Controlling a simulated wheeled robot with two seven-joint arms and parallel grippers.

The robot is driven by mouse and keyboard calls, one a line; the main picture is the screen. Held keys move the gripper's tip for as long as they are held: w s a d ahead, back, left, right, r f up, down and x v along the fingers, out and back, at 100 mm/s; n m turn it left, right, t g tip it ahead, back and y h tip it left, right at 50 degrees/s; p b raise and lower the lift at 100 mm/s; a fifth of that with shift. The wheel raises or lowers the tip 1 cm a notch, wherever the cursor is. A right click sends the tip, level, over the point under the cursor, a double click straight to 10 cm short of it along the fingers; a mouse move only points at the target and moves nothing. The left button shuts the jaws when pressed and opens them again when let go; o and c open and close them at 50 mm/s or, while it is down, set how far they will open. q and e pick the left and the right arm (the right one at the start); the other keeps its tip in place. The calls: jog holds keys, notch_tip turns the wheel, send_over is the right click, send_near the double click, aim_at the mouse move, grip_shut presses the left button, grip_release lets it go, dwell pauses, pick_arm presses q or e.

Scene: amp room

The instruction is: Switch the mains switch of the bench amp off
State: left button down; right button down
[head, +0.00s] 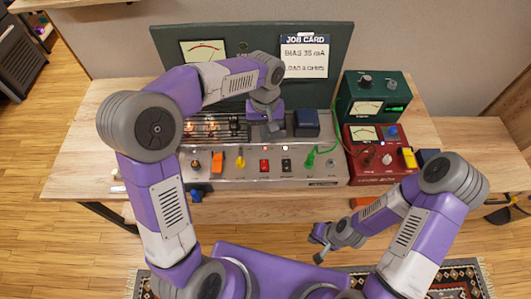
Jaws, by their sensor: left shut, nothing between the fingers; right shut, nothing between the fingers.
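The bench amp (225,178) is a long silver chassis on the wooden bench. Its front carries an orange switch (216,160), a red switch (264,165), a black switch (286,165) and knobs. The labels are too small to read, so I cannot tell which is the mains switch. Glowing tubes (189,128) stand on top at the left. My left gripper (273,130) is shut and empty over the amp's top, behind the red and black switches, beside a dark blue block (306,123). My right gripper (317,251) is shut and empty, in front of the bench and low.
A green meter box (372,92) and a red box (365,160) with a yellow part stand right of the amp. A green lead (310,158) plugs into the amp's front. A panel with a job card (304,57) rises behind. Bare bench (90,150) lies at left.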

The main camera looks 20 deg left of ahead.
aim_at(266, 167)
pick_arm(q)
jog(key=f+b, duration=0.1)
jog(key=f, duration=0.3)
jog(key=s+f+b, duration=0.1)
jog(key=f, duration=0.4)
jog(key=f+b, duration=0.1)
jog(key=f, duration=0.3)
jog(key=shift+s+d+f+b, duration=0.25)
jog(key=shift+s+f+b, duration=0.05)
jog(key=shift+f+b, duration=0.1)
